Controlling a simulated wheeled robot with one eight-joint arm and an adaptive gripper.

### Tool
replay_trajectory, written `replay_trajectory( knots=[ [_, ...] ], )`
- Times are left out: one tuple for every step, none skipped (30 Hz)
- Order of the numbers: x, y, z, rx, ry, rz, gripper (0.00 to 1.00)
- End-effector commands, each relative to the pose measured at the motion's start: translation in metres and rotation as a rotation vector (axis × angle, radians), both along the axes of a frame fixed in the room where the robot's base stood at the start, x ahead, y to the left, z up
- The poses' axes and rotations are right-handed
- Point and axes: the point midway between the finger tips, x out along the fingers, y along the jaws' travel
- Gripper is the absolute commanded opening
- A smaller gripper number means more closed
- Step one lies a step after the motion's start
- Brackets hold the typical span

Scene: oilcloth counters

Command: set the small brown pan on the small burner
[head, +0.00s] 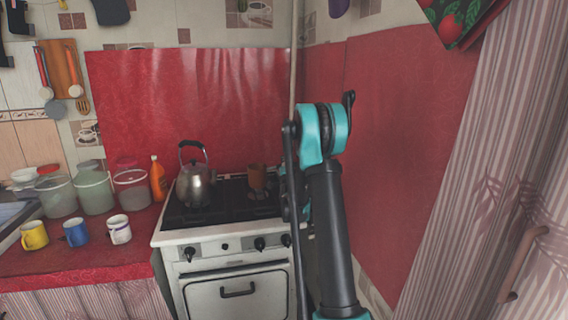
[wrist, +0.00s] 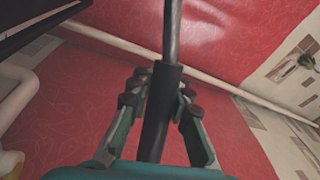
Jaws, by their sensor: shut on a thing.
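The small brown pan (head: 257,177) shows in the head view at the back right of the black stove top (head: 225,205). I cannot tell whether its base touches the stove. My gripper (wrist: 158,98) is shut on a long handle (wrist: 172,45) with a dark grip and a grey metal shaft. The handle runs out of the top of the wrist view, and the pan's body is not seen there. In the head view my arm hides the gripper and the handle. The small burner cannot be made out clearly.
A steel kettle (head: 196,185) stands on the stove's left side. An orange bottle (head: 157,179), jars (head: 94,190) and several mugs (head: 119,230) stand on the red counter (head: 90,262) at left. A red wall (head: 400,150) rises close on the right.

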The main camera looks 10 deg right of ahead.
Motion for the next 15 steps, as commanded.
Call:
replay_trajectory(
  knots=[
    [0.0001,-0.0001,-0.0005,0.001,-0.001,-0.001,0.0],
    [0.0,-0.0001,-0.0009,0.001,-0.001,-0.001,0.0],
    [0.0,-0.0001,-0.0016,0.001,-0.001,-0.001,0.0],
    [0.0,-0.0001,-0.0021,0.001,-0.001,-0.001,0.0],
    [0.0001,-0.0001,-0.0025,0.001,-0.001,-0.001,0.0],
    [0.0001,-0.0001,-0.0033,0.001,-0.001,-0.001,0.0],
    [0.0,0.0,-0.0037,0.001,-0.001,-0.001,0.0],
    [0.0001,0.0,-0.0042,0.001,-0.001,-0.001,0.0],
    [0.0001,-0.0001,-0.0049,0.001,-0.001,-0.001,0.0],
    [0.0001,-0.0001,-0.0054,0.001,-0.001,-0.001,0.0],
    [0.0001,-0.0001,-0.006,0.001,-0.001,-0.001,0.0],
    [0.0001,-0.0001,-0.0066,0.001,-0.001,-0.001,0.0],
    [0.0001,-0.0001,-0.0071,0.001,-0.001,-0.001,0.0],
    [0.0001,-0.0001,-0.0077,0.001,-0.001,-0.001,0.0],
    [0.0001,-0.0001,-0.0083,0.001,-0.001,-0.001,0.0]
  ],
)
